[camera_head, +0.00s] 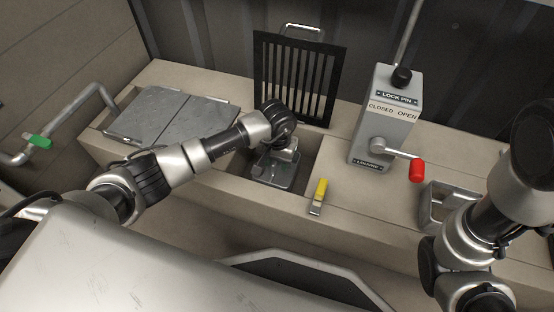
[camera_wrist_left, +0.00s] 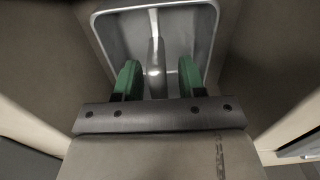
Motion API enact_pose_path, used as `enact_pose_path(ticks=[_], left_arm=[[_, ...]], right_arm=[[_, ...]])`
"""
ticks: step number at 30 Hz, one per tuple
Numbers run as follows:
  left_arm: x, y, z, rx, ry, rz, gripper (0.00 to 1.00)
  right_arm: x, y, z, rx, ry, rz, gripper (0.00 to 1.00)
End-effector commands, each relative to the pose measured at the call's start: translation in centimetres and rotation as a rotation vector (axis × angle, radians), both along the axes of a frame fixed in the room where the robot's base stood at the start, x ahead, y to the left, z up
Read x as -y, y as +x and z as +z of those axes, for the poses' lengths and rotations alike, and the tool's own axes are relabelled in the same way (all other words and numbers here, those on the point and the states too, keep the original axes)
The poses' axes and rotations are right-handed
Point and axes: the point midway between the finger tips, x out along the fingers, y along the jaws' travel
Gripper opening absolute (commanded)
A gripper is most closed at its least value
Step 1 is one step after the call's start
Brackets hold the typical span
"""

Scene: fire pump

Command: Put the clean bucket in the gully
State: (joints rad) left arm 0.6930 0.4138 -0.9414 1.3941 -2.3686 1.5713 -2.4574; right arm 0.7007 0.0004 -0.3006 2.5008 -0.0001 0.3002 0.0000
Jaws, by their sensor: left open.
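A grey metal bucket (camera_head: 287,182) sits inside the gully (camera_head: 238,180), the recessed channel in the beige ledge. In the left wrist view, the bucket (camera_wrist_left: 110,30) looks empty inside and has a bar handle (camera_wrist_left: 155,50) across its middle. My left gripper (camera_wrist_left: 157,78) is open, with its green fingers on either side of the handle, apart from it. In the head view my left gripper (camera_head: 277,158) is over the bucket and partly hides it. Another grey metal bucket (camera_head: 432,212) sits on the right, partly hidden by my right arm. My right gripper is not visible.
A black slatted screen (camera_head: 298,80) stands behind the gully. Grey lids (camera_head: 170,115) lie to the left. A lock-pin post (camera_head: 383,115) with a red-gripped lever (camera_head: 416,169) stands to the right. A yellow-handled part (camera_head: 319,195) is on the front ledge.

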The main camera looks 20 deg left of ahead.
Motion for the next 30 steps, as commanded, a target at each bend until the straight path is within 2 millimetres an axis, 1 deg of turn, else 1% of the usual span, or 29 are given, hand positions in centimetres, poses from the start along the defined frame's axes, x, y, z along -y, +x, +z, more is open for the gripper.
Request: enact_pose_path(ticks=[5,12,15,18,21,24,30], left_arm=[[0.0,0.1,2.3,0.003,0.001,-0.001,0.40],[0.0,0.1,7.4,0.003,0.002,-0.001,0.40],[0.0,0.1,9.3,0.002,0.001,-0.001,0.40],[0.0,0.1,10.7,0.002,0.001,0.000,0.40],[0.0,0.0,11.7,0.001,0.000,-0.001,0.40],[0.0,0.0,12.2,0.001,0.000,-0.001,0.40],[0.1,0.0,12.2,0.000,-0.001,0.000,0.40]], right_arm=[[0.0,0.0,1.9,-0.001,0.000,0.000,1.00],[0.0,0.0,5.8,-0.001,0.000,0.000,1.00],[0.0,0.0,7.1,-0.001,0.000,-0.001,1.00],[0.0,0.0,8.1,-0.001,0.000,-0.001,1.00],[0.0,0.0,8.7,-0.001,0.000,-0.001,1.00],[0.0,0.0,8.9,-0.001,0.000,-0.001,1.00],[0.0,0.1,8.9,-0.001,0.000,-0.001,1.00]])
